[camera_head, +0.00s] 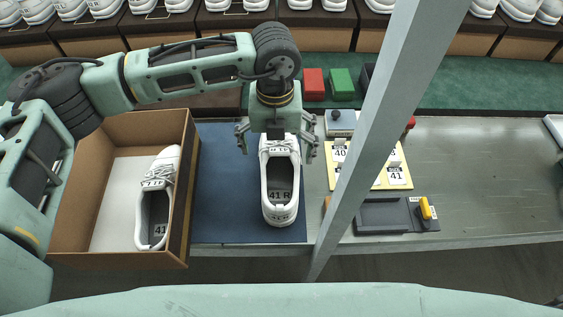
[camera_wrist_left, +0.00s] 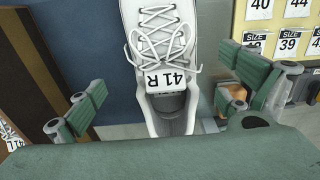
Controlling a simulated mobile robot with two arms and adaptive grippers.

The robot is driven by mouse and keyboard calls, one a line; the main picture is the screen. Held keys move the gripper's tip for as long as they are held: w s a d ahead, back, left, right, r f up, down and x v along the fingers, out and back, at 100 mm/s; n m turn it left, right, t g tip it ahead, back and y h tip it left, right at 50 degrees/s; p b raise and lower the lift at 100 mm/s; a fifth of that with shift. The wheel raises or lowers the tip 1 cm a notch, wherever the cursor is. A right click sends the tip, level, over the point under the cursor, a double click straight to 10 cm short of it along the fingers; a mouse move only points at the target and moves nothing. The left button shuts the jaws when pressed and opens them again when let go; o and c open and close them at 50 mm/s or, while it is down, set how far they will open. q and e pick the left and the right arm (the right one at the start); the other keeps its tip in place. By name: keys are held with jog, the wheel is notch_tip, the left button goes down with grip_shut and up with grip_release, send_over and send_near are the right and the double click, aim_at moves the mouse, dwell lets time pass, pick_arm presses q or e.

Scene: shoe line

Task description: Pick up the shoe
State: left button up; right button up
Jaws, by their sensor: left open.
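A white lace-up shoe marked 41 R (camera_head: 281,205) lies on the dark blue mat (camera_head: 222,190) with its toe toward the back. My left gripper (camera_head: 277,146) is over its toe and lace end, with one finger on each side of it. In the left wrist view, the shoe (camera_wrist_left: 158,25) shows between the open fingers of the left gripper (camera_wrist_left: 165,105), with gaps on both sides. Another white shoe marked 41 L (camera_head: 153,205) lies in the open cardboard box (camera_head: 186,190) at the left. My right gripper does not show.
A grey post (camera_head: 385,120) rises just right of the mat. Beyond it are a yellow board with size cards (camera_head: 378,178), a black tray (camera_head: 382,215) with a yellow-handled part, and red (camera_head: 313,82) and green (camera_head: 342,82) blocks. Shoes in boxes line the back.

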pick_arm(q)
jog(key=p, duration=0.1)
send_over(279, 170)
notch_tip(279, 170, down, 5)
jog(key=shift+r, duration=0.15)
jog(key=shift+f, duration=0.2)
jog(key=c, duration=1.6)
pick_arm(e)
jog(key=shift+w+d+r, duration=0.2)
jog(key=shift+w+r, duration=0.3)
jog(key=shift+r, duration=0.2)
